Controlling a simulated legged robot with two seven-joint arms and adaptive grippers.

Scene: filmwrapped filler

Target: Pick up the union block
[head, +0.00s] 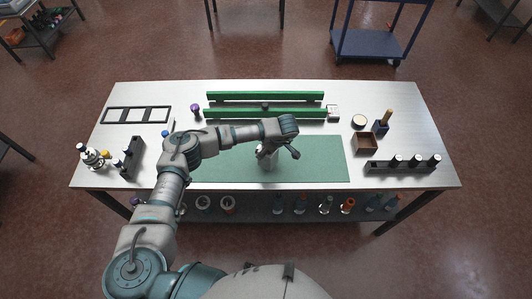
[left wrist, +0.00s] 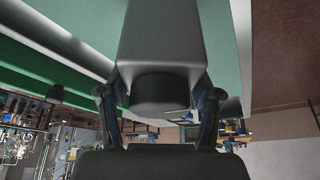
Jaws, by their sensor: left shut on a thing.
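The union block, a light grey block (head: 267,160), is over the green mat (head: 320,165), partly hidden under my left gripper (head: 276,150). In the left wrist view the block (left wrist: 163,35) fills the top middle, with a dark rounded end (left wrist: 160,88) between the two fingers. My left gripper (left wrist: 162,100) is shut on it, one finger on each side. I cannot tell whether the block touches the mat. My right gripper is not in view.
Green rails (head: 265,96) run behind the mat. A black frame (head: 136,115) lies at the left. A dark rack (head: 130,157) with bottles stands at the left, another (head: 400,167) at the right. A brown box (head: 363,143) stands right of the mat. The mat's right part is clear.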

